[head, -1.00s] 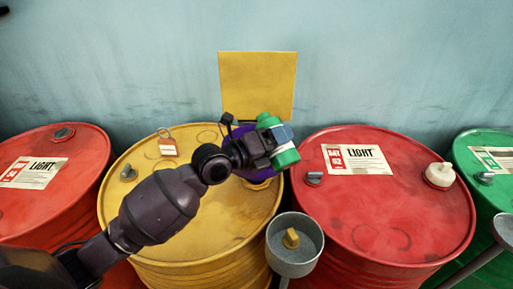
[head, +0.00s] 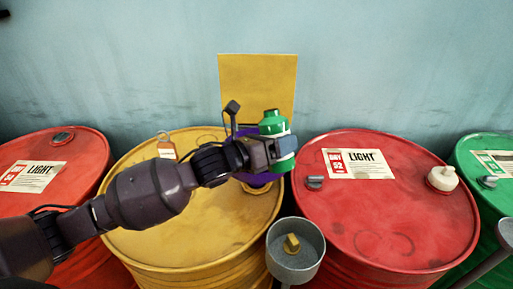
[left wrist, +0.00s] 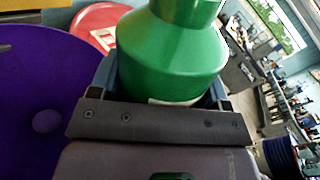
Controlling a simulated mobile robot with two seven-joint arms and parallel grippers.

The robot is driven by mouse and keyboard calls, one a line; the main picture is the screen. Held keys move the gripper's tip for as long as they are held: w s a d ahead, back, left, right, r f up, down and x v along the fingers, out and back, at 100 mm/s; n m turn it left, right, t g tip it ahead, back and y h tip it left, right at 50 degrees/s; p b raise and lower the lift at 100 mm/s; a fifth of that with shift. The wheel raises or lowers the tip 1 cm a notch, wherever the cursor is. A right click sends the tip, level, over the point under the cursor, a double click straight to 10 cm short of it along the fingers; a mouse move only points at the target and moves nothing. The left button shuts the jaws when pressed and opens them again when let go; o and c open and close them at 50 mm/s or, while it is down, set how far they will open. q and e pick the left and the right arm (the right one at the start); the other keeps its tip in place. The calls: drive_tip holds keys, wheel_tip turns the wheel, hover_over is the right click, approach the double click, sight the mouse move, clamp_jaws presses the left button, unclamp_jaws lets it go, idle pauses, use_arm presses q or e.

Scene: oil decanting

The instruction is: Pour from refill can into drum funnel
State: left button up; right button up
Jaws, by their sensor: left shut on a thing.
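My left gripper (head: 271,151) is shut on the green refill can (head: 274,123), which has a narrow neck and a pale label. The can is close to upright above the back right of the yellow drum. In the left wrist view the can (left wrist: 175,50) fills the top middle between the jaws. A purple funnel (head: 245,133) sits on the yellow drum (head: 190,235), partly hidden behind my gripper. Its wide bowl (left wrist: 40,90) shows at the left of the left wrist view, beside the can. My right gripper is not in view.
Red drums stand at the left (head: 50,190) and right (head: 390,225), with a green drum (head: 480,150) at far right. A grey cup (head: 296,262) holding a brass plug stands in front between drums. A yellow panel (head: 257,85) is behind.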

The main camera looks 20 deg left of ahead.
use_arm(q)
drive_tip(key=shift+s+d+r+m, duration=0.15)
drive_tip(key=shift+s+r+m, duration=0.15)
drive_tip(key=shift+m, duration=0.3)
drive_tip(key=shift+d+f+m, duration=0.2)
drive_tip(key=shift+f+m, duration=0.15)
drive_tip(key=shift+m, duration=0.55)
drive_tip(key=shift+s+d+f+m+t, duration=0.1)
drive_tip(key=shift+m+t, duration=0.05)
drive_tip(key=shift+m, duration=0.25)
drive_tip(key=shift+s+d+m+t, duration=0.1)
drive_tip(key=shift+m+t, duration=0.05)
drive_tip(key=shift+m, duration=0.25)
